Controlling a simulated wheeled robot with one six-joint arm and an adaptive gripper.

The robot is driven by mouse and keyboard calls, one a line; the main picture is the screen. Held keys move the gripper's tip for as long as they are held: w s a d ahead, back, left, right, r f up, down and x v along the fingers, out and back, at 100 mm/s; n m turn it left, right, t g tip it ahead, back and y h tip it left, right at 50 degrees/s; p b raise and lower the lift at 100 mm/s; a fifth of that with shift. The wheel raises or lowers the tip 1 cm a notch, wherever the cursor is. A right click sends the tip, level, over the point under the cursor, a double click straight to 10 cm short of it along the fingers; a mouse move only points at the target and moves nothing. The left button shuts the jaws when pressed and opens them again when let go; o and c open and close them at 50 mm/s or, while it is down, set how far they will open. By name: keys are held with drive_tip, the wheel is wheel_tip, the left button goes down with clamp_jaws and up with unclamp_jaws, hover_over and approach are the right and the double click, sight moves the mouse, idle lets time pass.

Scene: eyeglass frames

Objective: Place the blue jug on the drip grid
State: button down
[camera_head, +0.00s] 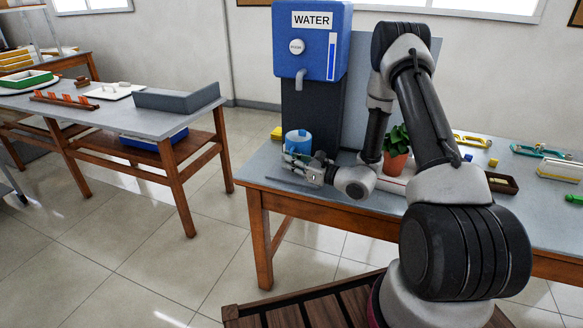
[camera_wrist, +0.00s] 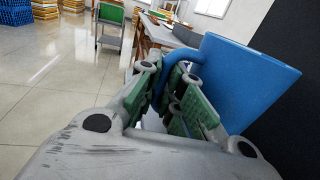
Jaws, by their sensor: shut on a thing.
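The blue jug (camera_head: 298,140) is under the spout of the blue water dispenser (camera_head: 312,40) in the head view. In the wrist view the jug (camera_wrist: 245,75) fills the right side, with its handle (camera_wrist: 185,57) reaching between the green-padded fingers. My gripper (camera_head: 298,161) is at the jug's front, shut on its handle; it also shows in the wrist view (camera_wrist: 180,95). The jug looks upright in the head view. The drip grid and the jug's base are hidden behind my gripper, so I cannot tell whether they touch.
A potted plant (camera_head: 396,147) stands right of my wrist, close to my arm. A small dark tray (camera_head: 497,181) and yellow and green clamps (camera_head: 471,141) lie farther right. A second table (camera_head: 130,115) stands at the left.

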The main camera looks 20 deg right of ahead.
drive_tip(key=shift+f, duration=1.05)
drive_tip(key=shift+f, duration=0.1)
drive_tip(key=c, duration=1.6)
unclamp_jaws()
drive_tip(key=shift+o, duration=0.2)
